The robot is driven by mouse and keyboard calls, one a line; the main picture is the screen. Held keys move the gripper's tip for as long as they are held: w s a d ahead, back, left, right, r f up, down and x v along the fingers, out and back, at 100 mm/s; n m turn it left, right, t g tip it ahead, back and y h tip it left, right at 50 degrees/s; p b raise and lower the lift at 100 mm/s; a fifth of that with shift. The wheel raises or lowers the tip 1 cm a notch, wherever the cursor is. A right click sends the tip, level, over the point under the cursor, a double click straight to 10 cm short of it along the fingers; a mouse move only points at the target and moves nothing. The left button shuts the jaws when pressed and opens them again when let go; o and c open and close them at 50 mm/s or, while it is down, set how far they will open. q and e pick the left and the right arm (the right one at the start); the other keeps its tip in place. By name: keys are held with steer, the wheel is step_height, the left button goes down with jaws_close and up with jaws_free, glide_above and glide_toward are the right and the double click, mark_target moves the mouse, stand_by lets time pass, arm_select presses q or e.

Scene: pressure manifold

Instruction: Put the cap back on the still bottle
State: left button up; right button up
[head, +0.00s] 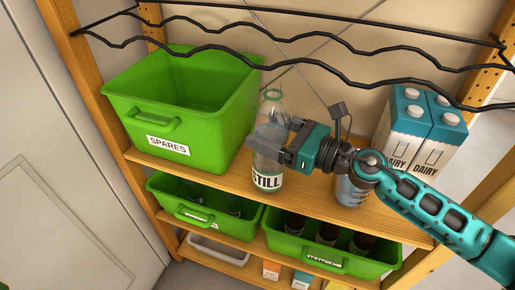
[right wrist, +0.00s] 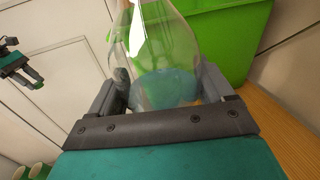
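The still bottle (head: 268,160) is clear, with a STILL label, and stands upright at the front of the upper shelf. Its neck has a green ring, and I see no cap on its mouth. My right gripper (head: 270,143) comes from the right and is shut around the bottle's body above the label. In the right wrist view the bottle (right wrist: 165,50) fills the space between both fingers. My left gripper (right wrist: 28,80) shows small at the left edge there, off in front of the pale door. A small green piece (right wrist: 39,85) at its fingertips looks like the cap.
A green SPARES bin (head: 180,110) is left of the bottle. A second bottle (head: 351,188) stands behind my right wrist, and DAIRY cartons (head: 415,125) are at the right. A black wire rack (head: 290,57) hangs above. Green bins (head: 205,208) with bottles fill the lower shelf.

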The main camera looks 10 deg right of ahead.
jaws_close()
steer(key=shift+r, duration=0.1)
stand_by(0.6)
arm_select(q)
steer(key=shift+r, duration=0.2)
arm_select(e)
steer(key=shift+r, duration=0.25)
